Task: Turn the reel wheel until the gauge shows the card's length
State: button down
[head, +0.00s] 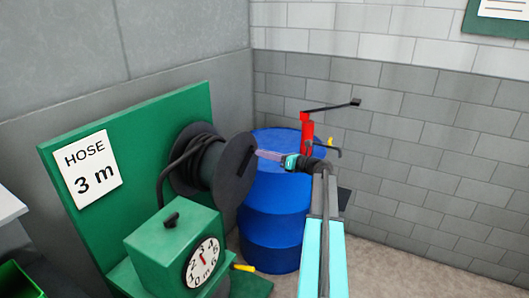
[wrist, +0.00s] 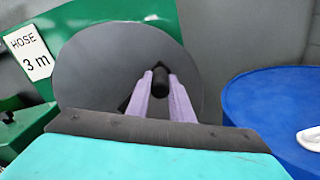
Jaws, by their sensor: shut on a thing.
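The reel wheel (head: 232,178) is a dark grey disc on the hose reel, mounted on a green panel (head: 190,112). It fills the middle of the wrist view (wrist: 100,75). My gripper (head: 260,154) has its pale purple fingers closed around the wheel's black handle (wrist: 160,78), near the disc's right rim in the head view. The card (head: 92,170) reads "HOSE 3 m". The round white gauge (head: 202,263) sits on the front of a green box (head: 160,248); its digits are small, and I cannot read the needle surely.
A blue drum (head: 270,215) stands right behind the wheel, with a red hand pump (head: 307,130) on top. A black hose (head: 165,175) runs from the reel down to the green box. Grey block walls close the back. Floor is clear at the right.

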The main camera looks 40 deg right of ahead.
jog(key=c, duration=1.6)
grip_release()
jog(key=shift+w, duration=0.15)
jog(key=shift+o, duration=0.2)
jog(key=b+v, duration=0.3)
jog(key=v, duration=1.1)
jog(key=shift+b, duration=0.4)
